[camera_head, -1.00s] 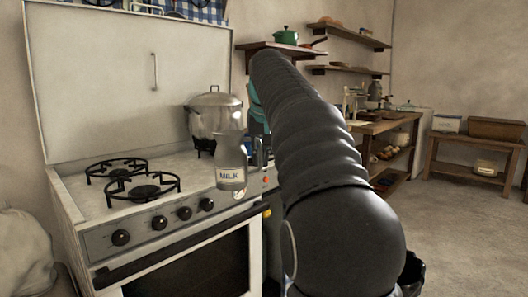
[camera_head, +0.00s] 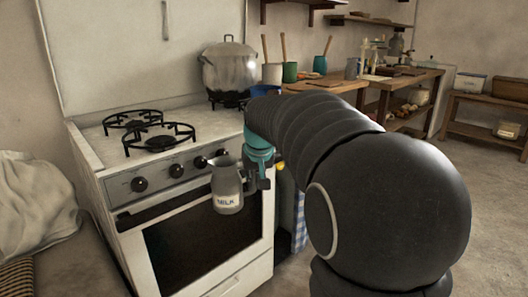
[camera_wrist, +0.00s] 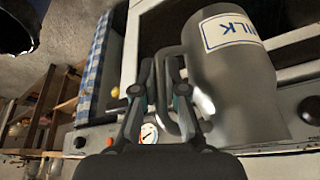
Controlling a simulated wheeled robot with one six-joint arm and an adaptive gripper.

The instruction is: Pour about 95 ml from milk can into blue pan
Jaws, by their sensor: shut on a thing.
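The grey metal milk can (camera_head: 227,188), with a white MILK label, hangs upright in front of the oven door, just below the stove knobs. My gripper (camera_head: 248,176) is shut on its handle from the right. In the wrist view the can (camera_wrist: 238,85) fills the upper right, and its looped handle is between the fingers (camera_wrist: 158,75). The can's inside cannot be seen. A blue vessel (camera_head: 265,90), likely the blue pan, shows only in part behind my arm, right of the big pot.
A large lidded metal pot (camera_head: 229,68) stands at the stove's back right. Two black burner grates (camera_head: 158,138) on the left are bare. Cups with utensils (camera_head: 290,72) stand behind my arm. A blue checked cloth (camera_wrist: 97,65) hangs beside the oven.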

